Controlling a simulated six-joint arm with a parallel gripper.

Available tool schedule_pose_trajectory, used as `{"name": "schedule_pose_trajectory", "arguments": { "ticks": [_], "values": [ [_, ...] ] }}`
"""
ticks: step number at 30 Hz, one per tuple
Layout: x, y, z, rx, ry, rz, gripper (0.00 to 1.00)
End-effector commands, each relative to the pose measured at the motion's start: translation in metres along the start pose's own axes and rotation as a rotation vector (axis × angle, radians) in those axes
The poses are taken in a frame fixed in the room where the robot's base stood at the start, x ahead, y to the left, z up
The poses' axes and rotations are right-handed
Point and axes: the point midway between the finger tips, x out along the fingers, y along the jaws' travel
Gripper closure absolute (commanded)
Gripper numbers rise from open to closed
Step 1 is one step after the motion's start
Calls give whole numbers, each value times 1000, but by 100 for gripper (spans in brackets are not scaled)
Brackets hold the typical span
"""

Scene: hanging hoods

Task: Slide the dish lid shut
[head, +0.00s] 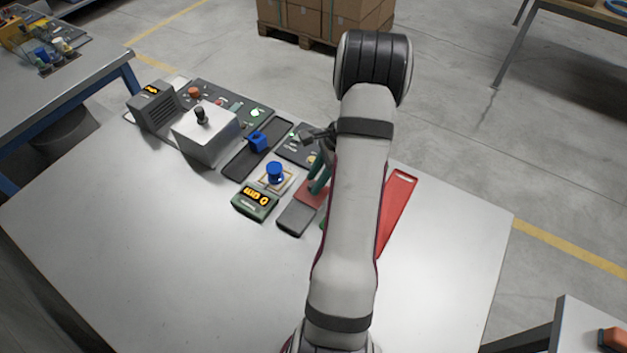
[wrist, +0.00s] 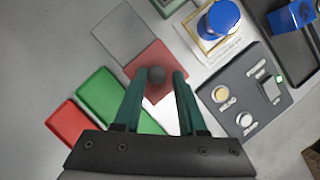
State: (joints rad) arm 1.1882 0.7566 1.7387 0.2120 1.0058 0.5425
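A flat red panel (wrist: 150,60) with a dark round knob (wrist: 156,75) lies in the wrist view, end to end with a grey panel (wrist: 123,33). I take them as the dish and its lid, but cannot tell which part is the lid. In the head view the red panel (head: 311,192) and grey panel (head: 297,217) lie left of my arm. My gripper (wrist: 160,75) has its two green fingers astride the knob, with a small gap visible at the right finger. In the head view my gripper (head: 319,176) is partly hidden by my arm.
A blue knob (head: 275,173) on a framed base, a green display box (head: 255,201) and a dark control panel (wrist: 245,95) stand close by. A green slab (wrist: 100,96) and a red slotted plate (head: 398,205) lie on the other side. The table front left is clear.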

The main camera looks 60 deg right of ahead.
Motion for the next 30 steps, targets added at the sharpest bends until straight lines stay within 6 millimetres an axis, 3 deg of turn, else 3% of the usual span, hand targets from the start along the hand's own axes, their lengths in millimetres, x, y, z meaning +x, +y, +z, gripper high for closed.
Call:
{"name": "schedule_pose_trajectory", "arguments": {
  "ticks": [1, 4, 15, 17, 24, 30],
  "values": [
    [-1, -1, 0, -1, 2, -3, 57],
    [0, 0, 0, 0, 0, -1, 40],
    [-8, 0, 0, 2, -2, 0, 40],
    [-19, 0, 0, 2, -2, -1, 40],
    [-95, 0, 0, 1, 1, -4, 40],
    [-142, 0, 0, 2, -1, -1, 40]
  ]
}}
